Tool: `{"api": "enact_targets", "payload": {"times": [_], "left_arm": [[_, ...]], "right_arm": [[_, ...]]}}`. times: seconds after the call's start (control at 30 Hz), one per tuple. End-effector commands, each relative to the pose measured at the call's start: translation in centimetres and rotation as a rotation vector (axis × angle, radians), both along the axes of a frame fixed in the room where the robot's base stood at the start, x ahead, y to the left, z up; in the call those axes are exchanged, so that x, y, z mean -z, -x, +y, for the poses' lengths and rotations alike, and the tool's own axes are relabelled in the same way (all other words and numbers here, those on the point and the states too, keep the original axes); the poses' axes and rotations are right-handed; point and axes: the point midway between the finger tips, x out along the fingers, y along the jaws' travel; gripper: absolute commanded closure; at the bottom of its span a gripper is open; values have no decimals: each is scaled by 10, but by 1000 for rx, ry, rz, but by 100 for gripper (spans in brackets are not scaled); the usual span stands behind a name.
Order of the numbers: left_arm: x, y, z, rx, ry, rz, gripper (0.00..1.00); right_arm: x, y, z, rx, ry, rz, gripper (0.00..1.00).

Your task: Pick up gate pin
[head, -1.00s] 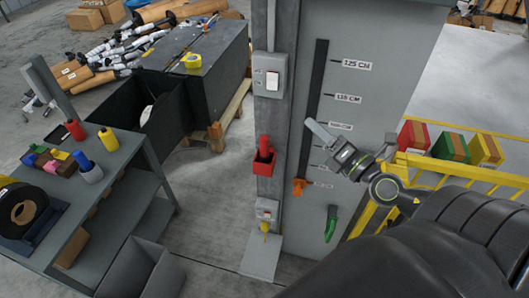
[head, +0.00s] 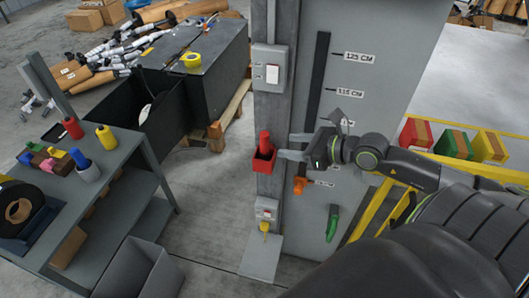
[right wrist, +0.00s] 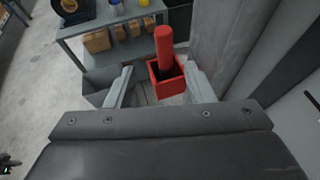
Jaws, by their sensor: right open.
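A red pin (head: 264,139) stands upright in a red holder (head: 262,161) fixed to the grey post. I take it as the gate pin. My right gripper (head: 292,147) is open just to the right of the holder, with its fingers pointing left toward the pin. In the right wrist view the pin (right wrist: 164,45) and holder (right wrist: 165,88) appear ahead between the two spread fingers, nearer the right one. The pin's lower end is hidden in the holder. My left gripper is out of view.
The post (head: 270,105) carries a switch box (head: 272,72) above the holder and another below. An orange handle (head: 301,184) and green handle (head: 332,222) are on the grey panel. A shelf cart (head: 110,160) stands left. Yellow railing (head: 375,210) lies right.

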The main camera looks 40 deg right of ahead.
Motion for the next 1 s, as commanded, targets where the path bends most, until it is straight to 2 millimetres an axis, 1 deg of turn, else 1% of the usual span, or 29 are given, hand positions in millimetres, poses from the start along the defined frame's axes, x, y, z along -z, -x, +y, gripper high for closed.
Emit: {"api": "enact_targets", "payload": {"times": [0.03, 0.1, 0.4, 0.5, 0.77, 1.0], "left_arm": [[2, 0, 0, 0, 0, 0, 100], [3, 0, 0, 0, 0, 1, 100], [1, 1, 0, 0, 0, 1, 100], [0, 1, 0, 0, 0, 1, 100], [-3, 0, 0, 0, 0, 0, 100], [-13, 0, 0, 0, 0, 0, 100]], "right_arm": [[2, -7, 3, 3, -7, -5, 52], [5, -14, 7, 1, -6, -4, 52], [18, -43, 20, 2, -5, -2, 52], [21, -50, 23, 1, -5, 0, 52], [26, -60, 27, 1, -5, 0, 52], [39, -87, 33, 1, -8, -1, 52]]}}
